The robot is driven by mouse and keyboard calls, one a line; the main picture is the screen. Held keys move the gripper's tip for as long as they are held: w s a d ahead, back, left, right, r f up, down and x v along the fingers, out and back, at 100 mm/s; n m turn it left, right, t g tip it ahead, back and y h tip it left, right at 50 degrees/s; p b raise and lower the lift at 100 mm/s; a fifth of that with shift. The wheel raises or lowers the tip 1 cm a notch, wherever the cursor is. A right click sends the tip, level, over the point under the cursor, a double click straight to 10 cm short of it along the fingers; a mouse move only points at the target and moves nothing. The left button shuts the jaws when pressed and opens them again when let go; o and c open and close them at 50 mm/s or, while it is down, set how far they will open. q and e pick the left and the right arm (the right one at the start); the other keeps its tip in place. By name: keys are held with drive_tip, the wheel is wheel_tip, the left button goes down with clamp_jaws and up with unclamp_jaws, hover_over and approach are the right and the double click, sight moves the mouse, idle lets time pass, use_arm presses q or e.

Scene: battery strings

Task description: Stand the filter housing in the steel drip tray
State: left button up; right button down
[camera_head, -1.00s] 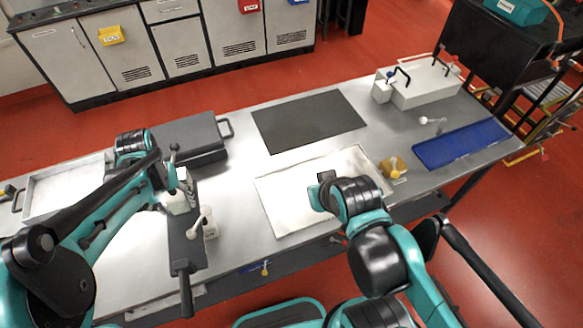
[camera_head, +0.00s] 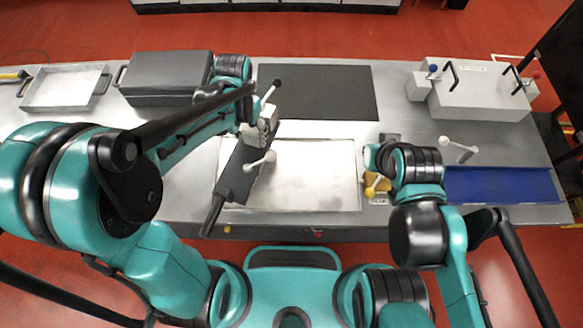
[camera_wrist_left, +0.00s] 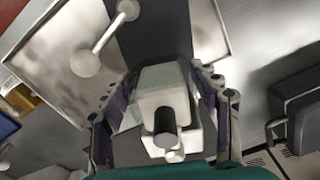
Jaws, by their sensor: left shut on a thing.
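My left gripper (camera_head: 262,126) is shut on the pale end of a long piece, which I take for the filter housing (camera_head: 240,172). It has a dark grey body, a white ball-ended lever and a black handle. It slants over the left part of a shallow, scuffed steel tray (camera_head: 318,182), apparently the drip tray. Whether it touches the tray is unclear. In the left wrist view, the fingers flank the housing's pale block (camera_wrist_left: 163,88), and the dark body runs over the tray (camera_wrist_left: 50,55). My right gripper (camera_head: 376,157) is right of the tray; its fingertips are not clear.
A dark mat (camera_head: 318,92) lies behind the tray. A grey box (camera_head: 165,78) and a walled metal tray (camera_head: 65,88) stand at left. A yellow item (camera_head: 376,183) sits close to my right gripper. A white case (camera_head: 472,90) and a blue tray (camera_head: 500,186) are at right.

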sight(274, 155)
use_arm(q)
drive_tip(key=s+d+m, duration=0.2)
drive_tip(key=s+d+r+m+p, duration=0.1)
drive_tip(key=s+d+m, duration=0.1)
drive_tip(key=d, duration=0.1)
drive_tip(key=s+d+m+p, duration=0.1)
drive_tip(key=s+d, duration=0.1)
drive_tip(key=shift+d+r+m, duration=0.2)
drive_tip(key=shift+r+m, duration=0.2)
drive_tip(key=s+d+r+m+p, duration=0.1)
drive_tip(key=s+d+m+p, duration=0.1)
drive_tip(key=s+d+m, duration=0.5)
drive_tip(key=shift+m, duration=0.8)
drive_tip(key=shift+w+a+f+b, duration=0.15)
drive_tip(key=shift+w+f+b, duration=1.35)
drive_tip(key=shift+f+b, duration=0.3)
drive_tip(key=shift+w+a+f+b, duration=0.15)
drive_tip(key=shift+w+f+b, duration=1.3)
drive_tip(key=shift+f+b, duration=0.35)
drive_tip(key=shift+w+a+f+b, duration=0.15)
drive_tip(key=shift+w+f+b, duration=1.35)
drive_tip(key=shift+f+b, duration=0.3)
drive_tip(key=shift+f, duration=0.2)
drive_tip(key=o, duration=1.9)
drive_tip(key=shift+c, duration=0.2)
drive_tip(key=shift+r, duration=0.15)
